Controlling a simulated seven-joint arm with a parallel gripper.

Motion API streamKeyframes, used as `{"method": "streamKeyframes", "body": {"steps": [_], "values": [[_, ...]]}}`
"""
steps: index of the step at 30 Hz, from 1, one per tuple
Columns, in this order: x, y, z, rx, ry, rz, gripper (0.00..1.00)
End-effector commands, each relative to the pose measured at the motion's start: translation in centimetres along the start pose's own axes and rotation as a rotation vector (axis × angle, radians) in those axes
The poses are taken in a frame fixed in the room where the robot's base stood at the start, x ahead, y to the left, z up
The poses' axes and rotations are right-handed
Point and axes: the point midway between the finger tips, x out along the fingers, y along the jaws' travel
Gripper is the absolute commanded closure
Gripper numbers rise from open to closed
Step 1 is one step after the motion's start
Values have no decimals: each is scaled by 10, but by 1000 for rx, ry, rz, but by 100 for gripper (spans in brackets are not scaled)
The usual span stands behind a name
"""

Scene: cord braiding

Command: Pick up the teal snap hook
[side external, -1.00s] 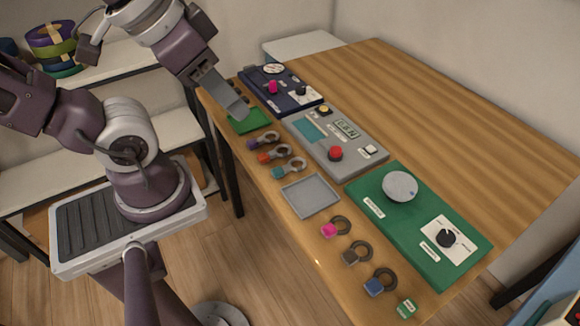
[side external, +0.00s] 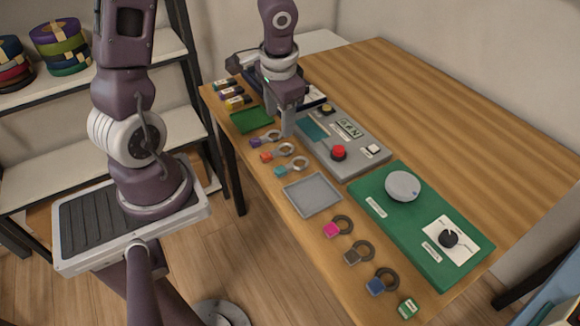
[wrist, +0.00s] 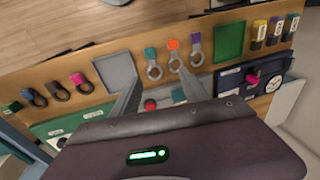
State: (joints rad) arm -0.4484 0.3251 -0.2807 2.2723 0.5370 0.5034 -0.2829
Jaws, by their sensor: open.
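The teal snap hook (side external: 281,171) lies on the table near its front edge, its grey ring pointing toward the grey panel. It also shows in the wrist view (wrist: 150,54), closest to the grey tray of its row of three. An orange hook (side external: 267,156) and a purple hook (side external: 257,142) lie beside it. My gripper (side external: 287,131) is open and empty, pointing down near the purple hook's ring and the grey panel's edge. In the wrist view its two fingers (wrist: 158,92) are spread apart, with the teal and orange rings ahead of the gap.
A grey tray (side external: 312,208) and a green tray (side external: 235,125) flank the row. The grey panel (side external: 350,165) with a red button (side external: 338,152) stands behind it. A green panel (side external: 385,213) with a dial is to the right. Magenta, dark and blue hooks lie beyond the grey tray.

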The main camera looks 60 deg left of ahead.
Motion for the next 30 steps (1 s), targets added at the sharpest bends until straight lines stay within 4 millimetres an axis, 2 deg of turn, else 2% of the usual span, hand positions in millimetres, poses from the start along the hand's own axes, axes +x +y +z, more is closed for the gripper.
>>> {"method": "streamKeyframes", "body": {"steps": [1,3,6,14,21,29,30], "values": [[28,2,0,1,-38,43,47],[58,6,-2,5,-60,99,47],[84,13,-1,3,-75,157,47],[118,20,3,5,-82,181,47],[159,21,10,6,-82,180,47],[163,21,10,3,-80,179,47],[163,21,10,3,-80,179,55]]}}
